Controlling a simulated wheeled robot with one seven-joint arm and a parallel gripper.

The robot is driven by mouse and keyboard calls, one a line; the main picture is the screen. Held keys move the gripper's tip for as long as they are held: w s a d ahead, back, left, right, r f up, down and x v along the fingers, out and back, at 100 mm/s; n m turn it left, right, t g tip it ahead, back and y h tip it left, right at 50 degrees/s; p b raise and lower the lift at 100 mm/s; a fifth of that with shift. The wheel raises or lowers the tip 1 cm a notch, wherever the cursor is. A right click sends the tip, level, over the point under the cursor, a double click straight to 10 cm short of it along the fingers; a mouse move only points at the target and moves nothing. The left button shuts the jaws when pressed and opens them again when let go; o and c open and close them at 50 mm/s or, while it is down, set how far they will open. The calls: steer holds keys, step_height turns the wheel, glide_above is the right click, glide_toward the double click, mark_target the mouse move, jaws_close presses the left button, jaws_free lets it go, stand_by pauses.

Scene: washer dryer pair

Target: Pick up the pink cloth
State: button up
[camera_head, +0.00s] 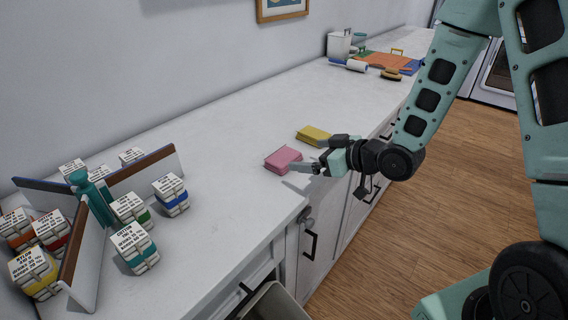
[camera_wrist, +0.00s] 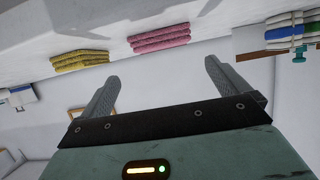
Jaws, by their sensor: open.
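The pink cloth (camera_head: 283,160) lies folded on the white counter, near its front edge. In the wrist view the pink cloth (camera_wrist: 159,40) shows as a folded stack beyond the fingertips and between their lines. A folded yellow cloth (camera_head: 314,136) lies just behind it on the counter; it also shows in the wrist view (camera_wrist: 80,61). My gripper (camera_head: 304,168) is at the right side of the pink cloth, low over the counter edge. In the wrist view the two fingers (camera_wrist: 163,72) are spread apart with nothing between them. Whether a finger touches the cloth cannot be told.
Several labelled cloth bundles (camera_head: 136,247) stand around a divider (camera_head: 143,170) with a teal post at the left. A white roll (camera_head: 354,65), canister (camera_head: 338,45) and orange mat (camera_head: 385,62) lie at the far end. The counter between is clear. An open drawer or bin (camera_head: 272,302) is below.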

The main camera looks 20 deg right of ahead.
mark_target(285, 156)
steer(key=x, duration=0.4)
steer(key=shift+w+a+p, duration=0.15)
steer(key=shift+p, duration=0.15)
steer(key=shift+f+p+x, duration=0.15)
steer(key=shift+p+x, duration=0.25)
steer(key=shift+x, duration=0.95)
steer(key=shift+f+p+x, duration=0.15)
steer(key=shift+p+x, duration=0.2)
steer(key=shift+x, duration=0.95)
steer(key=shift+s+a, duration=0.1)
steer(key=shift+s, duration=0.1)
steer(key=c, duration=0.9)
